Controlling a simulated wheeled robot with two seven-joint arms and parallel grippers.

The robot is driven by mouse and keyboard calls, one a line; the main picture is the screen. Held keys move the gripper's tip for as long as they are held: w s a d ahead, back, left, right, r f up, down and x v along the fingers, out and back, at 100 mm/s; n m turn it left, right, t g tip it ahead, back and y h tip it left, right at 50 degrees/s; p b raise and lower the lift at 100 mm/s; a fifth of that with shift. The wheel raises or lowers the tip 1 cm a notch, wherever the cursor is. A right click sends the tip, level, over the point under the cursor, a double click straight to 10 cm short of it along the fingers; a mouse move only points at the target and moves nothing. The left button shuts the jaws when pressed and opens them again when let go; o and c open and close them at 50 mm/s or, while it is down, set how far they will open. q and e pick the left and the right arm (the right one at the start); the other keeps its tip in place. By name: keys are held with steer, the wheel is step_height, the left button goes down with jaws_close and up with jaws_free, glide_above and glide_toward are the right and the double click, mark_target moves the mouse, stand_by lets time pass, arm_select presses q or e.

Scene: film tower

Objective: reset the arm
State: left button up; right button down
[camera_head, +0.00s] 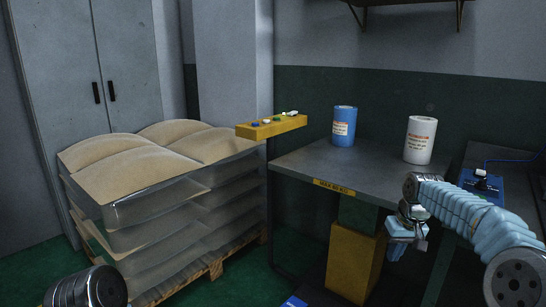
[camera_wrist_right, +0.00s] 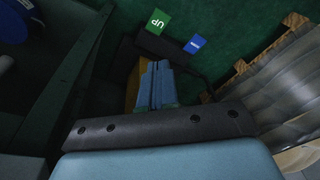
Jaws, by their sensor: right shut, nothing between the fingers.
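My right arm, in a light blue sleeve, comes in from the right in the head view. Its gripper (camera_head: 394,256) points down in front of the table's right part, apart from everything around it. In the right wrist view the gripper's fingers (camera_wrist_right: 157,70) are together with nothing between them. Of my left arm only a dark rounded part shows at the bottom left of the head view. The left gripper is out of view.
A grey table (camera_head: 312,163) bears a blue drum (camera_head: 344,127) and a white drum (camera_head: 420,140). A yellow button box (camera_head: 271,127) stands left of it. Stacked sacks (camera_head: 133,170) on a pallet (camera_head: 215,269) fill the left. A yellow block (camera_head: 352,262) stands below the table.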

steer(key=s+a+f+y, duration=0.1)
steer(key=s+a+f, duration=0.3)
steer(key=f, duration=0.5)
steer(key=s+a+f+y, duration=0.1)
steer(key=s+a+f, duration=0.1)
steer(key=a+f, duration=0.55)
steer(key=s+a+f, duration=0.3)
steer(key=f, duration=0.8)
steer(key=s+a+f, duration=0.2)
steer(key=s+f, duration=0.1)
steer(key=s, duration=0.4)
steer(key=s+a+f+m, duration=0.1)
steer(key=s+a+f, duration=0.1)
steer(key=s, duration=0.5)
steer(key=s+a+f+m+g+y, duration=0.1)
steer(key=s+a+f, duration=0.2)
steer(key=s, duration=0.4)
steer(key=shift+f, duration=0.65)
steer(key=shift+s, duration=0.1)
